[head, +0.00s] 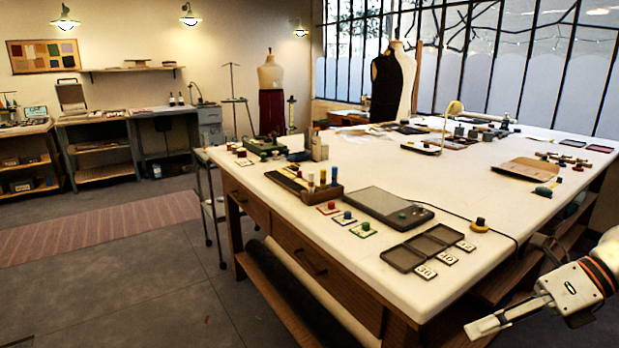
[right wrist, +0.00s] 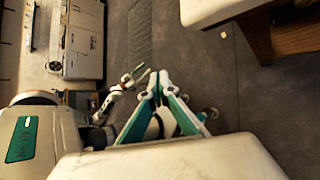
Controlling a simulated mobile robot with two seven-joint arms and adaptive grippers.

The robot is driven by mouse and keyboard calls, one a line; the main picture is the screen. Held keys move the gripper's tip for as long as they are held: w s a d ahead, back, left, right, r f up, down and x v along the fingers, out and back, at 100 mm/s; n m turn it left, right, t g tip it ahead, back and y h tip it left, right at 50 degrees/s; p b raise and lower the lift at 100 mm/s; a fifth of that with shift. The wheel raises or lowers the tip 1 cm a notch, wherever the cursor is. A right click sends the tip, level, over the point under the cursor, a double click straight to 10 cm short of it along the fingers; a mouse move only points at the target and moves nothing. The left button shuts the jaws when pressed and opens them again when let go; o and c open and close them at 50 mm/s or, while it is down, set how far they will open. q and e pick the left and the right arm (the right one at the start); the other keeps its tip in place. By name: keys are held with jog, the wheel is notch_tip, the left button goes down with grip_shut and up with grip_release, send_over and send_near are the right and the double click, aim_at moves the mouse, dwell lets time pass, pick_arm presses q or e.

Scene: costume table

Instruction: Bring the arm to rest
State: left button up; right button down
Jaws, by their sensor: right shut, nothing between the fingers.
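My right gripper (head: 474,331) is at the lower right of the head view, beside the table's right front corner and apart from it. Its fingers are together and hold nothing. In the right wrist view the closed fingertips (right wrist: 158,78) show over the dark floor, with nothing between them. My left gripper does not show in the head view. A small white and black arm (right wrist: 122,92) in the right wrist view looks like my left one; it is too small to tell its jaws.
The large white-topped table (head: 340,262) fills the middle. Near its front right edge lie a dark hinged tray (head: 436,240), number cards (head: 447,259) and a grey pad (head: 376,203). A black cable (head: 475,221) runs to the right edge. Open floor (head: 130,280) lies to the left.

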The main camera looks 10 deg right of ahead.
notch_tip(320, 180, down, 17)
jog(key=d+m+t+h+p, duration=0.25)
jog(key=m+t, duration=0.95)
jog(key=m, duration=1.1)
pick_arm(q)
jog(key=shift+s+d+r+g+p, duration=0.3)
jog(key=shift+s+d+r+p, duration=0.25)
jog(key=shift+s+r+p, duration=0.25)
pick_arm(e)
jog(key=s+a+f+m+g+h, duration=0.2)
jog(key=s+a+f+m, duration=0.3)
jog(key=a+f, duration=0.3)
jog(key=s+a+f+m+g+h, duration=0.2)
jog(key=s+a+f+m+h, duration=0.1)
jog(key=s+a+f+m, duration=0.3)
notch_tip(320, 180, down, 4)
jog(key=a+m, duration=0.2)
jog(key=shift+s+m, duration=0.2)
jog(key=shift+m, duration=0.1)
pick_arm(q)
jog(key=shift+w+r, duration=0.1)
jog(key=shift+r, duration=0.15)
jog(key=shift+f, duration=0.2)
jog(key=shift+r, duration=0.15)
pick_arm(e)
jog(key=shift+d, duration=0.1)
